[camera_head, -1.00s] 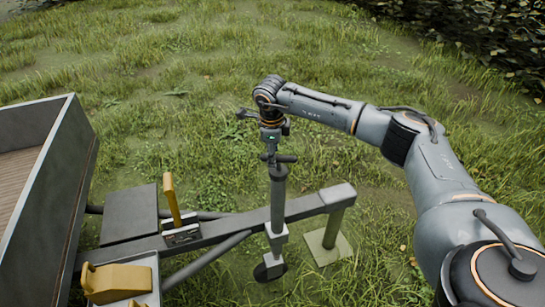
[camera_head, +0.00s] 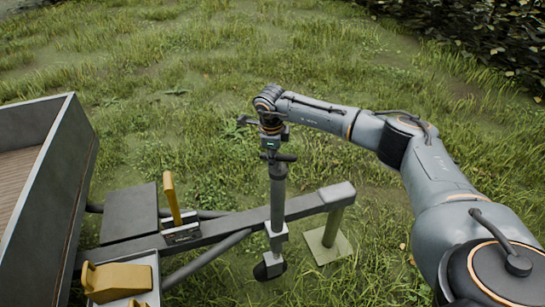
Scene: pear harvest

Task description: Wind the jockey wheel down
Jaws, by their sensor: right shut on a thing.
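The jockey wheel stands upright on the trailer's drawbar, with its grey tube (camera_head: 278,195) clamped beside the beam. Its dark wheel (camera_head: 269,269) is low in the grass at the tube's foot; whether it touches the ground I cannot tell. A crank handle (camera_head: 285,157) shows at the tube's top. My right gripper (camera_head: 270,153) points down from above and is shut on the crank handle; its fingers are small and partly hidden. My left gripper is not in view.
The drawbar (camera_head: 240,224) ends at right on a post with a pale foot plate (camera_head: 328,246). A yellow lever (camera_head: 172,197) and a yellow block (camera_head: 118,277) stand left of the tube. The trailer box (camera_head: 68,185) is at far left. Open grass lies behind; a hedge (camera_head: 485,35) is at back right.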

